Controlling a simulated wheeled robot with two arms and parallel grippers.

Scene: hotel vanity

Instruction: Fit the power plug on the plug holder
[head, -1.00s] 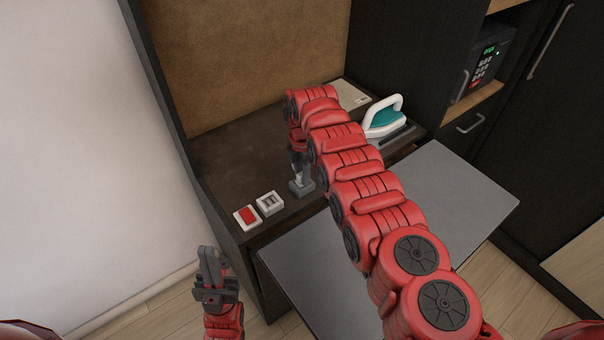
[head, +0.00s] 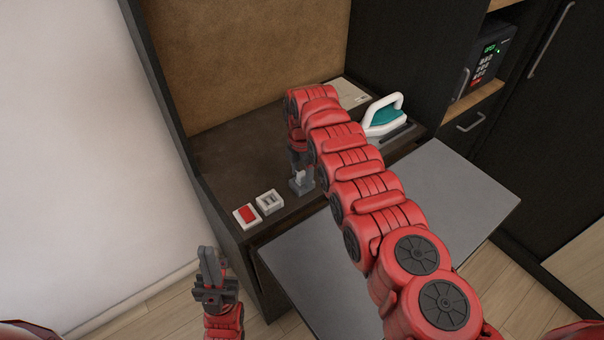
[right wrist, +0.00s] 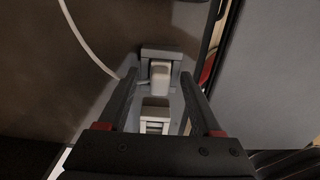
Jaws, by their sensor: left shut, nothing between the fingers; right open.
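The white power plug (right wrist: 160,76) sits at the grey plug holder (right wrist: 162,52) in the right wrist view. In the head view the plug (head: 300,175) shows as a small white patch over the holder (head: 302,188). I cannot tell whether it is fully seated. My right gripper (right wrist: 165,86) is open, with one finger on each side of the plug and a gap beside it. In the head view the right gripper (head: 299,160) is partly hidden by its own arm. My left gripper (head: 210,266) is shut and empty, away from the counter at the lower left.
A white cable (right wrist: 83,38) curves at the upper left. A red switch (head: 247,215) and a white-framed socket (head: 270,201) lie left of the holder. A teal-and-white iron (head: 384,118) stands at the back right. A grey panel (head: 440,190) lies in front.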

